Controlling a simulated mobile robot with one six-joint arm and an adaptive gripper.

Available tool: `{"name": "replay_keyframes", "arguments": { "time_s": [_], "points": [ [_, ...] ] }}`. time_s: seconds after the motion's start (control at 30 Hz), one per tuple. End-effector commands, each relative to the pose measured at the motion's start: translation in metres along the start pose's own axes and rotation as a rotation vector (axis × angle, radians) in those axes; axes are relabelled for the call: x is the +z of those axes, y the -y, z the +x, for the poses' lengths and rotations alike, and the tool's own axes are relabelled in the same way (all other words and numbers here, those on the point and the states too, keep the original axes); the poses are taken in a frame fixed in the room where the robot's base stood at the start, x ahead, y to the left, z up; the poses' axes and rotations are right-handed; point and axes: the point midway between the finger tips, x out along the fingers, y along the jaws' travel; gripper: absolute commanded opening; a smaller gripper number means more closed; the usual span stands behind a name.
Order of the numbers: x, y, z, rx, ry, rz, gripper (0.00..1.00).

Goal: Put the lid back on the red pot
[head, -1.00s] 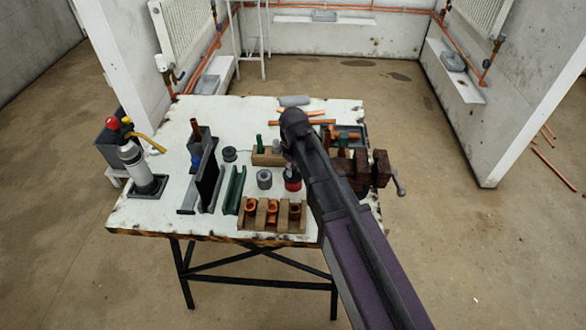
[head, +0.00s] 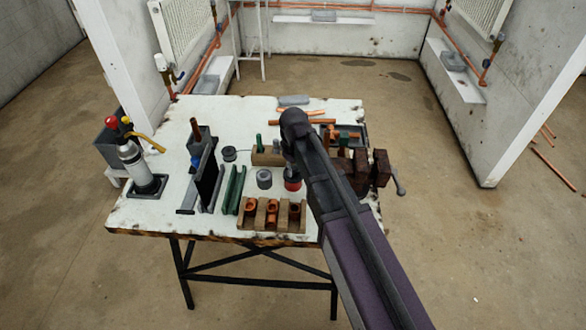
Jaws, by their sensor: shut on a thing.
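The red pot (head: 293,185) stands on the white bench top, right of a grey pot (head: 264,179). Only its red side shows clearly; its top is covered by my gripper and a dark shape. My gripper (head: 291,171) points down right over the red pot and is shut on a small dark thing, which looks like the lid. The lid itself is mostly hidden, and I cannot tell whether it touches the pot's rim.
A wooden rack with copper fittings (head: 272,223) stands in front of the pots. A green channel (head: 233,191) and a dark upright plate (head: 208,177) stand left. A vise (head: 368,169) is right of my arm. A torch cylinder (head: 136,166) stands at the far left.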

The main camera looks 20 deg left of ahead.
Motion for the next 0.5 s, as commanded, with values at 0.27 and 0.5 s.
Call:
{"name": "replay_keyframes", "arguments": {
  "time_s": [0.27, 0.5],
  "points": [
    [0.0000, 0.0000, 0.0000, 0.000, 0.000, 0.000, 0.71],
    [0.0000, 0.0001, 0.0000, 0.000, 0.000, 0.000, 0.71]
  ]
}}
